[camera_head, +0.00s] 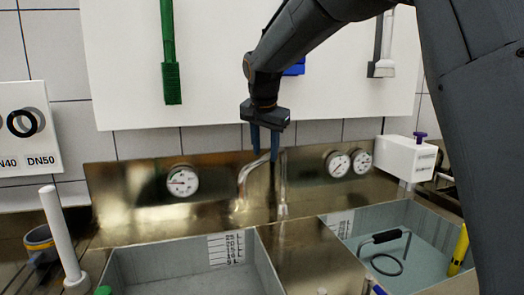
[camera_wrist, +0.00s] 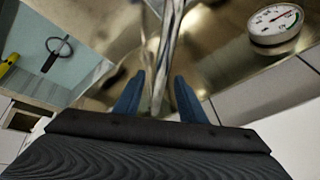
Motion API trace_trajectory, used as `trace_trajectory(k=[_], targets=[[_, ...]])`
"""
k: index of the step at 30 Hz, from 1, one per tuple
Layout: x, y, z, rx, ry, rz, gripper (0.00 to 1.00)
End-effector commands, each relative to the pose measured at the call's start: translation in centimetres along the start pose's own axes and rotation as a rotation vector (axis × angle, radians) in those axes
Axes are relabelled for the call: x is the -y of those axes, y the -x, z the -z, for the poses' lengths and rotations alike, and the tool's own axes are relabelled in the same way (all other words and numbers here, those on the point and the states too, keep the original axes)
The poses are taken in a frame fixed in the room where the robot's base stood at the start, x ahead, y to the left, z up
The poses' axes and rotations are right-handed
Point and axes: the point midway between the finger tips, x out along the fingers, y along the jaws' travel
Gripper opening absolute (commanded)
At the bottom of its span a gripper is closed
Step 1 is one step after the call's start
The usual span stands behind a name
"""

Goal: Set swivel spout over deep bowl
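The swivel spout (camera_head: 243,180) is a bent chrome pipe in front of the steel back panel, its curved end pointing left and down. The spout also shows in the wrist view (camera_wrist: 168,45), running between my fingers. My gripper (camera_head: 265,156) points down at the top of the spout. Its two blue fingers (camera_wrist: 159,78) are apart, one on each side of the pipe, with visible gaps. Two grey bowls are sunk in the counter, a left bowl (camera_head: 150,262) and a right bowl (camera_head: 425,225). The steel divider lies between them. Their full depths are hidden.
Gauges (camera_head: 182,181) are on the back panel. A white post (camera_head: 60,235) and a dark cup (camera_head: 40,243) stand at left. A black-handled ring tool (camera_head: 385,238) and a yellow object (camera_head: 459,250) are in the right bowl. A green brush (camera_head: 170,80) hangs above.

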Motion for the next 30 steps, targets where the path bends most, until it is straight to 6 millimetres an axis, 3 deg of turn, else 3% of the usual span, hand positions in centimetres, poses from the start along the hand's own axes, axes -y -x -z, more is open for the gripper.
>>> trace_trajectory(k=[6, 13, 20, 23, 24, 30], targets=[[0.1, -1.3, -0.1, 0.001, 0.002, 0.001, 0.37], [0.2, -1.4, -0.2, 0.001, 0.004, 0.002, 0.37], [0.2, -1.3, -0.3, 0.001, 0.005, 0.002, 0.0], [0.2, -1.3, -0.3, 0.001, 0.005, 0.002, 0.0], [1.2, -1.4, -0.9, 0.002, 0.009, 0.004, 0.0], [0.3, -1.3, -0.5, 0.003, 0.01, 0.005, 0.0]])
